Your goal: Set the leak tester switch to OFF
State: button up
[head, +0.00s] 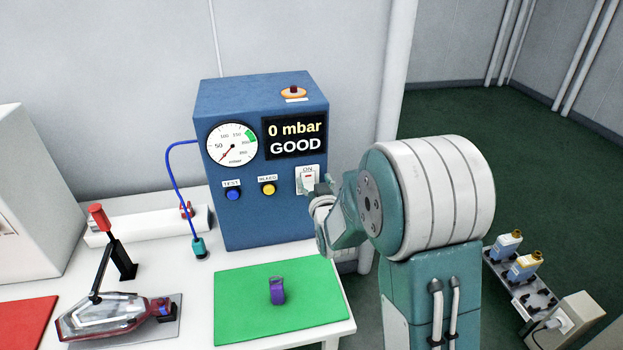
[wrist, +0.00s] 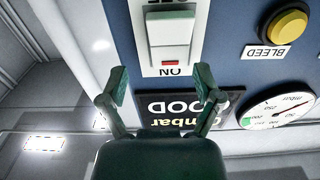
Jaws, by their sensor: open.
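The leak tester (head: 262,215) is a blue box on the white table, with a display reading "0 mbar GOOD". Its switch (head: 305,174) is a white rocker on a white plate at the lower right of the front panel. In the wrist view the panel is upside down, and the switch (wrist: 174,36) shows a red mark near the "ON" label. In the head view my gripper (head: 316,192) partly covers the switch.
A yellow BLEED button (head: 268,188) and a blue TEST button (head: 233,194) sit left of the switch. A green mat (head: 240,310) bears a purple part (head: 277,291). A tail lamp (head: 105,315) lies in a fixture at left. A blue hose (head: 172,180) runs along the tester's left side.

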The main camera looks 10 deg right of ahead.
jog(key=shift+w+a, duration=0.1)
jog(key=shift+w, duration=0.4)
jog(key=shift+a, duration=0.7)
jog(key=shift+c, duration=0.6)
jog(key=c, duration=0.6)
jog(key=shift+d, duration=0.2)
jog(key=c, duration=0.4)
jog(key=shift+d, duration=0.25)
